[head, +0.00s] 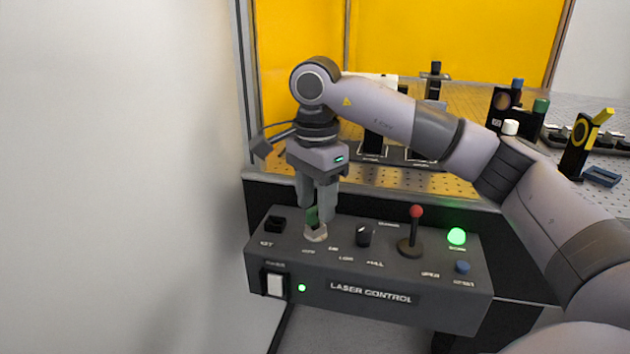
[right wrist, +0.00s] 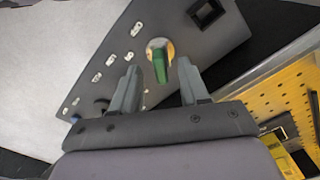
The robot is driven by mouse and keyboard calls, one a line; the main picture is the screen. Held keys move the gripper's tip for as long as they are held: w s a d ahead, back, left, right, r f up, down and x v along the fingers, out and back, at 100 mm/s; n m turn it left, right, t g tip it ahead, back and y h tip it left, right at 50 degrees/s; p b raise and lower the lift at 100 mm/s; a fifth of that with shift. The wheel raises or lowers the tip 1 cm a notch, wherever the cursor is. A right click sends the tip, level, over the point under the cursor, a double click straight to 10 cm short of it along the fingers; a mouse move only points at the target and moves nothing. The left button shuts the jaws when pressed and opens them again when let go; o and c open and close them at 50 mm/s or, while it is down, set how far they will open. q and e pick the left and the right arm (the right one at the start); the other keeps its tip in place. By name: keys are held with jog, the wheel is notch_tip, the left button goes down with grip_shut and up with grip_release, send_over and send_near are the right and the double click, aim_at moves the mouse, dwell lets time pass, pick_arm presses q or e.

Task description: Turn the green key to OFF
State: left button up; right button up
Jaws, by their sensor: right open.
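The green key (head: 312,215) stands in a pale round lock on the top of the laser control box (head: 350,290). My right gripper (head: 318,215) points down at the key, with its fingers open around the upper key. In the right wrist view the green key (right wrist: 160,66) shows between the two separated fingertips (right wrist: 158,72), with a gap on each side. The key's lower part and the lock show below the fingers. The labels around the lock are too small to read surely. My left gripper is in neither view.
The box also carries a dark knob (head: 365,236), a red-topped lever (head: 415,228), a lit green lamp (head: 457,236), a blue button (head: 462,267) and a white rocker switch (head: 274,284). A perforated optical table (head: 430,183) with mounted parts stands behind. A white wall is at left.

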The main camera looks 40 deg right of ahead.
aim_at(315, 221)
jog(key=shift+f, duration=1.2)
grip_shut()
jog(key=shift+m, duration=1.3)
